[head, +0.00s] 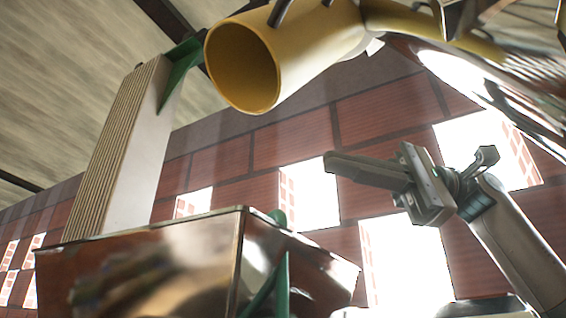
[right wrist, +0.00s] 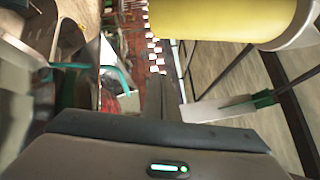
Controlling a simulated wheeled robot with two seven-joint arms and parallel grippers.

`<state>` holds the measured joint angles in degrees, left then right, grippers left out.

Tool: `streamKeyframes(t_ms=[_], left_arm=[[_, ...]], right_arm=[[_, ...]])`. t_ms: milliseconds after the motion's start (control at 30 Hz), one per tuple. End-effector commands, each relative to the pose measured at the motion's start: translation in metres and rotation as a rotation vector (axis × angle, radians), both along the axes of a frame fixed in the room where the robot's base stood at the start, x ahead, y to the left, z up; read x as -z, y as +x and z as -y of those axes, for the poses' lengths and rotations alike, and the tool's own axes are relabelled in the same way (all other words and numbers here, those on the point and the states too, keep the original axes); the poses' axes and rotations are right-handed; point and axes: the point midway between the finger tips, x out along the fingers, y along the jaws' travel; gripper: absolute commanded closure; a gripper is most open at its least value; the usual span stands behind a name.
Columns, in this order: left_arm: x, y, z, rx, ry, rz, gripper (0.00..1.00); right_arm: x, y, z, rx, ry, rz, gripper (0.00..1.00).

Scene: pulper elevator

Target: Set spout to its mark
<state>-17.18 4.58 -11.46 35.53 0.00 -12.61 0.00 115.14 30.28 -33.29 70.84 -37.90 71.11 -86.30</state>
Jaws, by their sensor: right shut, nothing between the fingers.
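The yellow spout (head: 290,58) is a wide pipe at the top middle of the head view, its open round mouth facing left and down. It also shows at the top right of the right wrist view (right wrist: 225,18). No mark that I can make out shows on it. My right gripper (head: 335,165) comes in from the right, below the spout and apart from it. Its fingers are shut together with nothing between them. The fingers show in the right wrist view (right wrist: 163,100) too. My left gripper is not in view.
A shiny metal hopper (head: 150,262) with green brackets stands at the lower left. A pale ribbed column (head: 125,150) rises behind it, with a green bracket (head: 180,65) at its top. A brick wall (head: 290,140) with bright openings is behind. Shiny metal (head: 480,80) hangs at upper right.

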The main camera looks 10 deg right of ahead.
Motion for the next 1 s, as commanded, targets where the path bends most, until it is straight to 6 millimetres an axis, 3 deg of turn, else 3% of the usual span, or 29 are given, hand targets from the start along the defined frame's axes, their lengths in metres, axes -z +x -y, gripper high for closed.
streamKeyframes(t_ms=[567,767,1000], left_arm=[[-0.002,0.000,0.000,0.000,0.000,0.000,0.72],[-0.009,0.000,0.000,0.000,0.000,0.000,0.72],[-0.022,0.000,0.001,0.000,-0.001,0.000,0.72]], right_arm=[[0.000,-0.003,-0.008,0.002,-0.011,0.013,1.00],[-0.002,-0.006,-0.028,0.001,-0.012,0.012,1.00],[-0.007,-0.013,-0.067,0.001,-0.012,0.013,1.00]])
